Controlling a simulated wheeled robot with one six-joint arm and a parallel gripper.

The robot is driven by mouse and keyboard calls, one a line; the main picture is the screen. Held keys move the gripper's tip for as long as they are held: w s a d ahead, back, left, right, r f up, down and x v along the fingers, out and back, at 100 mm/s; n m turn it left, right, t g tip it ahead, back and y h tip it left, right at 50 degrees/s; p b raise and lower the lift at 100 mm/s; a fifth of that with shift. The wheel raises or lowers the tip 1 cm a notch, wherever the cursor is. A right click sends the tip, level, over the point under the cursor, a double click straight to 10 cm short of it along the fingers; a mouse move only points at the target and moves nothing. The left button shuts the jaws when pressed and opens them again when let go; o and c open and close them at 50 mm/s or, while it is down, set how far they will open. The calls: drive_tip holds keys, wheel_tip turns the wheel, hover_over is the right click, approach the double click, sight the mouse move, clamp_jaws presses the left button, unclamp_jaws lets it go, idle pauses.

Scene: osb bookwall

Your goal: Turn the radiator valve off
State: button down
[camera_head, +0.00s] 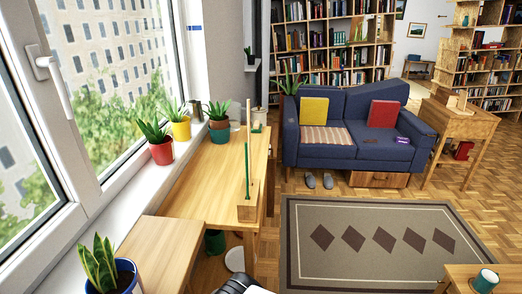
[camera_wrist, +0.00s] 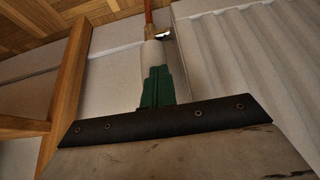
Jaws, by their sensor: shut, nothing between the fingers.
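In the wrist view, the radiator (camera_wrist: 250,60) is a pale ribbed panel filling the upper right. A white cylindrical valve head (camera_wrist: 154,52) sits beside its left edge, with a shiny metal fitting and a copper-coloured pipe above it in the picture. My gripper (camera_wrist: 158,72) shows as green fingers held together, with nothing between them. The fingertips overlap the near end of the valve head in the picture. I cannot tell whether they touch it. The valve's near end is partly hidden by the fingers. Radiator and valve are not visible in the head view.
A wooden leg and rail (camera_wrist: 68,90) stand close left of my gripper. In the head view, a wooden table (camera_head: 210,185) runs along the window, with potted plants (camera_head: 161,150) on the sill. A green pot (camera_head: 214,241) is below the table. A rug (camera_head: 375,265) lies right.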

drive_tip(key=shift+w+d, duration=0.1)
drive_tip(key=shift+w, duration=0.2)
drive_tip(key=shift+w, duration=0.9)
drive_tip(key=shift+w, duration=0.1)
wheel_tip(320, 180, up, 6)
drive_tip(key=shift+d, duration=0.35)
idle(0.6)
